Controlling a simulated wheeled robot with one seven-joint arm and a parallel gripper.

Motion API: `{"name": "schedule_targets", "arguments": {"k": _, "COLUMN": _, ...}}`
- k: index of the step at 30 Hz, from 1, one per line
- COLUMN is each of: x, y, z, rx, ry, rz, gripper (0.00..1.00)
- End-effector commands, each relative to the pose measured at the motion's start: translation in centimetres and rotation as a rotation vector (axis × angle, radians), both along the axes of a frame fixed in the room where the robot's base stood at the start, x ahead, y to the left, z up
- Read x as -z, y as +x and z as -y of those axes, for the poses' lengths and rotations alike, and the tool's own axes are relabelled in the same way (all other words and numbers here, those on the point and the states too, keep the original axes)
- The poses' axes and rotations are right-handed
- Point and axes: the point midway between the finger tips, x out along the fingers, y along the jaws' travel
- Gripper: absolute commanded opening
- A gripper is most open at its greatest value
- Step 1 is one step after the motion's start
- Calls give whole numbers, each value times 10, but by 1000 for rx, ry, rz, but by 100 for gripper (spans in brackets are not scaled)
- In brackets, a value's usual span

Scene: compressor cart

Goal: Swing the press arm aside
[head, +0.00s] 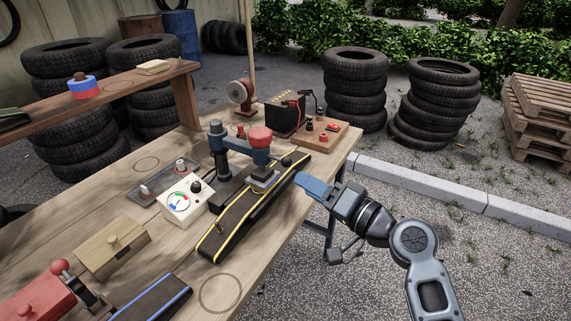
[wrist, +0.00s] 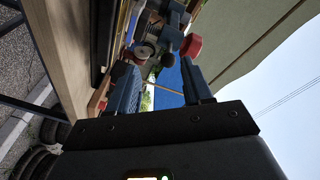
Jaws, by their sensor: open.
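The press stands on the bench with a dark upright post (head: 217,150). Its blue press arm (head: 240,146) reaches right from the post and carries a red round cap (head: 260,133). The arm lies over a small pad on the yellow-edged belt. My gripper (head: 302,181) is open and empty, just right of the belt's edge, apart from the knob.
The yellow-edged belt (head: 233,223) runs beneath the press. A white gauge box (head: 180,205) stands left of it. A black battery (head: 285,117) and a wooden board with terminals (head: 325,133) stand behind. The space right of the bench is open.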

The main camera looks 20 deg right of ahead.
Motion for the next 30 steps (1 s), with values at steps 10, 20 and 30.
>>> {"name": "schedule_targets", "arguments": {"k": 10, "x": -18, "y": 29, "z": 2, "rx": -46, "ry": 10, "rz": 23, "gripper": 50}}
{"name": "schedule_targets", "arguments": {"k": 20, "x": -17, "y": 73, "z": -19, "rx": -45, "ry": 9, "rz": 24, "gripper": 50}}
{"name": "schedule_targets", "arguments": {"k": 30, "x": -16, "y": 84, "z": -24, "rx": -43, "ry": 10, "rz": 24, "gripper": 50}}
